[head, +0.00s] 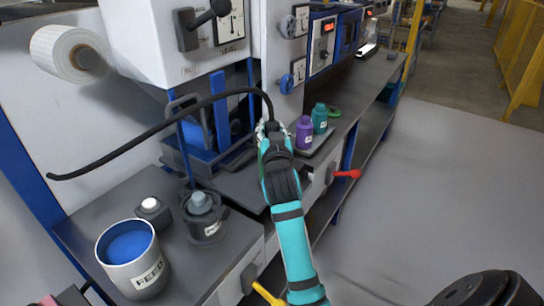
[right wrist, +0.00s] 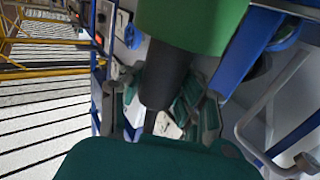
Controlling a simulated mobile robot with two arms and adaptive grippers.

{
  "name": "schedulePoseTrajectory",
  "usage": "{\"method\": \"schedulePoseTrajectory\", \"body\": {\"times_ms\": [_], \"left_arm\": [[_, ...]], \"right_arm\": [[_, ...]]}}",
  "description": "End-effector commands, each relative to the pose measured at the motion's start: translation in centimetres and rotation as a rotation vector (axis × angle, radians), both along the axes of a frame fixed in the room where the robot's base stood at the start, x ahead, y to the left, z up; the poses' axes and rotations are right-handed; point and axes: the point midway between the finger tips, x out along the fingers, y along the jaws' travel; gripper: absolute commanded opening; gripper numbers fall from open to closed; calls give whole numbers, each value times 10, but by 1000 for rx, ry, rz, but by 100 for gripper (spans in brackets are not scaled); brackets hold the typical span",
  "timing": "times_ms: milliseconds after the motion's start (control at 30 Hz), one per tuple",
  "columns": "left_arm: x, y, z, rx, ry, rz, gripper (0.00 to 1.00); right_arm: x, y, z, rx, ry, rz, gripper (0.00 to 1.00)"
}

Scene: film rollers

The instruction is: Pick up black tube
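The black tube (head: 160,126) is a long thin curved hose in the head view. It arches from a free end at the far left, over the machine's front, to my right gripper (head: 270,130). The gripper is at the tube's right end, above the bench edge. In the right wrist view a dark cylinder (right wrist: 166,75), with a wide green part above it, sits between the fingers of my right gripper (right wrist: 165,105). The fingers appear closed around it. The exact contact is partly hidden. My left gripper is not in view.
A FEED bucket (head: 133,275) and a dark lidded container (head: 205,225) stand on the bench at lower left. Purple (head: 304,132) and teal (head: 320,118) bottles stand right of the gripper. A red handle (head: 347,174) sticks out below. The floor at right is open.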

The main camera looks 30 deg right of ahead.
Motion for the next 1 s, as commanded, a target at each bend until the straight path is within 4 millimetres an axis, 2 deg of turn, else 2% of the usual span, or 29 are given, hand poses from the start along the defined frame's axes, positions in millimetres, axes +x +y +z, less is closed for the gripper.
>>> {"method": "schedulePoseTrajectory", "body": {"times_ms": [33,167,200,467,667,800,1000], "left_arm": [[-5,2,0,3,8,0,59],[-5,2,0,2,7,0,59],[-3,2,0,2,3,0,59],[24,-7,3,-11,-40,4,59],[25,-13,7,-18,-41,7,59],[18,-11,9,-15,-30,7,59],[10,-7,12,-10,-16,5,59]], "right_arm": [[0,0,0,0,1,0,21],[0,0,0,0,0,0,4],[0,0,1,-1,-3,0,3],[0,0,7,-2,-6,0,2],[0,0,42,-2,-10,0,2],[0,0,70,-3,-9,0,2],[1,0,98,-1,-5,1,2]]}}
